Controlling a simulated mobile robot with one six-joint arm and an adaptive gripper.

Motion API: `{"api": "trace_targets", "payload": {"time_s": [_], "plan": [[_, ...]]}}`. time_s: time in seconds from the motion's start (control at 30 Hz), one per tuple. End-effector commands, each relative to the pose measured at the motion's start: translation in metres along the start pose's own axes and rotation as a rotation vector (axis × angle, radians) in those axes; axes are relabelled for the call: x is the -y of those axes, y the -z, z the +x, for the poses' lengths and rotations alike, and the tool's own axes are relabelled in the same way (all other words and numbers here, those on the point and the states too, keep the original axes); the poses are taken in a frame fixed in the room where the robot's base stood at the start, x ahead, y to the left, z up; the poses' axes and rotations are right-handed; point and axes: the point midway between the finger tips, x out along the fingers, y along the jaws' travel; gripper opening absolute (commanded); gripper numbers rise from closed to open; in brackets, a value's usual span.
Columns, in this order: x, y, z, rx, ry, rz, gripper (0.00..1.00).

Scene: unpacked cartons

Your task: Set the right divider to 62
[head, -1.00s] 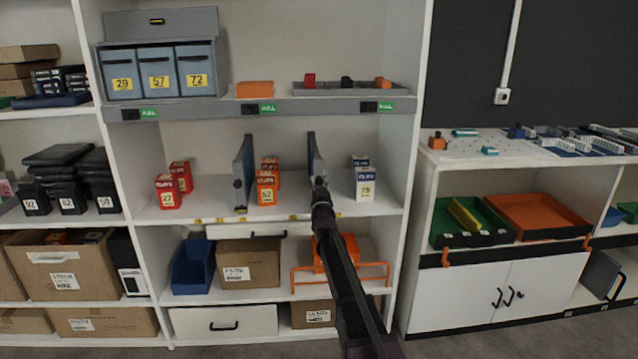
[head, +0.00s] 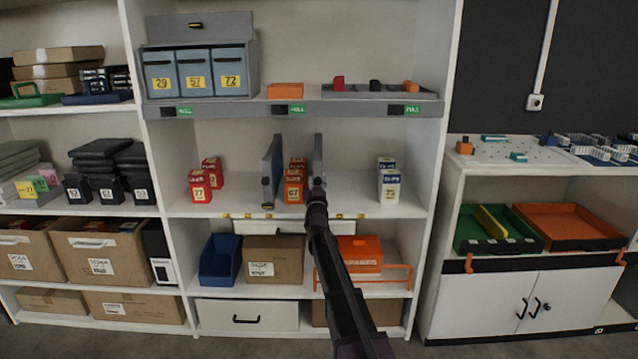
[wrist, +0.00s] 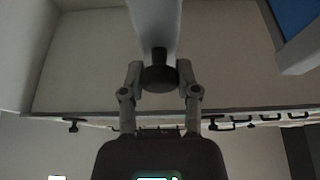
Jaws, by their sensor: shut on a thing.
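The right divider (head: 318,155) is a grey upright panel on the middle shelf, just right of the orange boxes (head: 294,188). My gripper (head: 317,188) is at its front edge and partly covers its lower part. In the wrist view the gripper (wrist: 160,82) is shut on the dark round knob (wrist: 160,76) under the pale divider panel (wrist: 154,22). The left divider (head: 271,172) stands left of the orange boxes. Yellow marks (head: 247,216) run along the shelf's front edge; their numbers are too small to read, and my arm hides some.
Red boxes (head: 205,180) stand at the shelf's left, white and blue boxes (head: 388,180) at its right. The shelf is clear between the right divider and the white boxes. Grey bins (head: 193,72) sit above; a blue bin (head: 220,262) and carton (head: 274,260) below.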

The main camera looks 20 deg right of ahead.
Motion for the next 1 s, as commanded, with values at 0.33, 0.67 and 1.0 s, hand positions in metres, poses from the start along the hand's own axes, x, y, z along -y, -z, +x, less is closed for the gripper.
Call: {"api": "trace_targets", "payload": {"time_s": [0.33, 0.67, 1.0], "plan": [[0.001, -0.002, 0.004, 0.006, 0.008, -0.01, 0.76], [-0.01, -0.002, 0.004, 0.004, -0.005, -0.011, 0.76], [-0.013, -0.002, 0.004, 0.003, -0.008, -0.01, 0.76]]}}
